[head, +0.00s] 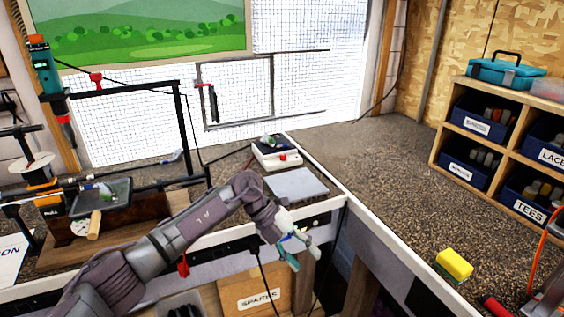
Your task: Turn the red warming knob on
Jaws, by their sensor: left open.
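A small red knob (283,157) shows on the front of a white warming unit (263,160), which stands at the back of the counter. A small greenish item sits on the unit's dark top. The knob is too small to tell its setting. My left gripper (305,257) is open and empty in front of the counter's front edge, nearer to me and lower in the picture than the knob. It is well apart from the knob. My right gripper is not in view.
A grey flat pad (296,185) lies between the warming unit and the counter edge. A clamp rig with a dark tray (118,190) stands at left. A yellow sponge (454,264) lies on the right counter, near a shelf (477,138) of labelled bins. The corner counter is mostly clear.

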